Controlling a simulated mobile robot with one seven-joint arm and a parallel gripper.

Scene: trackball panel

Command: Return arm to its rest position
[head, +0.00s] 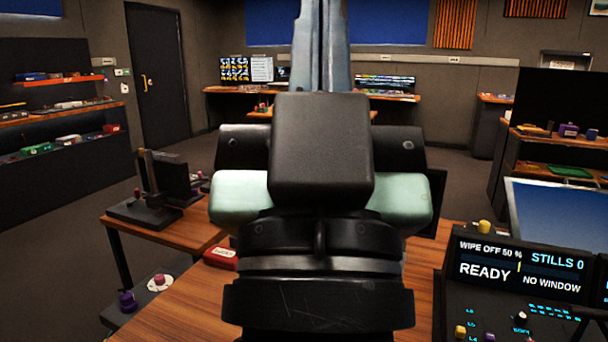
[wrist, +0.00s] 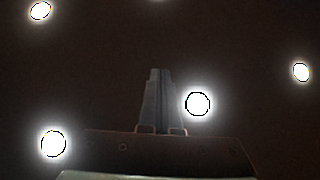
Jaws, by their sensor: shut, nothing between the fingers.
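My arm rises through the middle of the head view, its dark and pale green links close to the camera. My gripper (wrist: 160,74) points upward, and in the wrist view its two fingers are together with nothing between them. In the head view the fingers (head: 321,45) run up to the top edge, so their tips are cut off there. Behind the fingers the wrist view shows only a dark ceiling with several round lights (wrist: 198,104). My gripper touches nothing that I can see.
A control panel (head: 520,285) reading READY stands at the lower right. A black stand (head: 147,205) is at left. Shelves (head: 60,140) line the left wall. The space around my raised gripper looks clear.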

